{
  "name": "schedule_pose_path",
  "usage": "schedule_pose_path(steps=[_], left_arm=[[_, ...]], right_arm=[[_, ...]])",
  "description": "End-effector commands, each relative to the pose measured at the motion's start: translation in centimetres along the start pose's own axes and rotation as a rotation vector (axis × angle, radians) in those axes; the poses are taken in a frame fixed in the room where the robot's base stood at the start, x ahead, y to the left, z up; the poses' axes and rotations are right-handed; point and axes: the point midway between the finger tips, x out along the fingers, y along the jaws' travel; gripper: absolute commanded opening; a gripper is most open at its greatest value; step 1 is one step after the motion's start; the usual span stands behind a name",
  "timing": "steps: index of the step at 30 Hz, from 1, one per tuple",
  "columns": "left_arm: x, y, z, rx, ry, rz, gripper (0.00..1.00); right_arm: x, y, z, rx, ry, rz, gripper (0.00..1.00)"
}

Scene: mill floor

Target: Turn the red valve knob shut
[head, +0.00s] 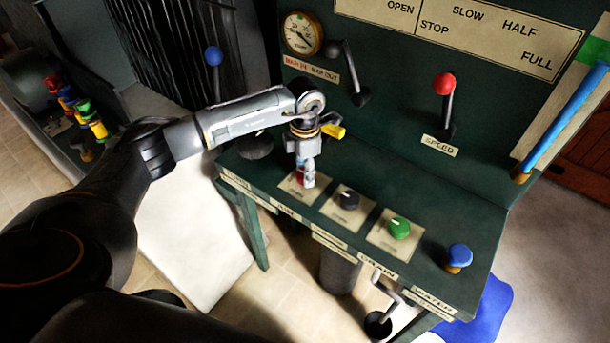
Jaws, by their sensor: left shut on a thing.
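The red valve knob (309,183) sits on a pale label plate (291,188) at the left of the green bench's knob row. My left gripper (306,168) points down from above and is shut on the red knob. The fingers cover most of the knob, so its pointer and turn angle cannot be read. My right gripper is not in view.
A black knob (348,199), a green knob (398,227) and a blue knob (459,256) stand to the right on the bench (440,208). Behind rise a red-topped lever (444,86), a black lever (357,92) and a gauge (302,34). A blue-topped lever (213,57) stands left.

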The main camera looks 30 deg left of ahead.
Motion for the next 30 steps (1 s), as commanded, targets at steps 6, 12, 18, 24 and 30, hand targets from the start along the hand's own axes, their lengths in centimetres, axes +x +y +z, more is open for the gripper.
schedule_pose_path(steps=[6, 12, 18, 24, 30], left_arm=[[0.1, 0.1, 0.1, 0.109, -0.004, 0.002, 0.12], [0.0, 0.1, 0.1, 0.160, -0.004, 0.002, 0.12], [-0.1, 0.0, 0.1, 0.177, -0.005, 0.002, 0.12], [-0.1, 0.0, 0.1, 0.177, -0.005, 0.002, 0.12], [-0.1, 0.0, 0.1, 0.177, -0.004, 0.002, 0.62]], right_arm=[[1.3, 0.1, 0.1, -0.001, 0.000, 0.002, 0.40], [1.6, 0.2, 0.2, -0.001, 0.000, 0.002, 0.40], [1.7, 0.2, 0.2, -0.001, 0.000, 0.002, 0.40], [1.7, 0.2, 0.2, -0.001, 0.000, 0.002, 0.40], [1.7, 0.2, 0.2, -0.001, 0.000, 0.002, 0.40]])
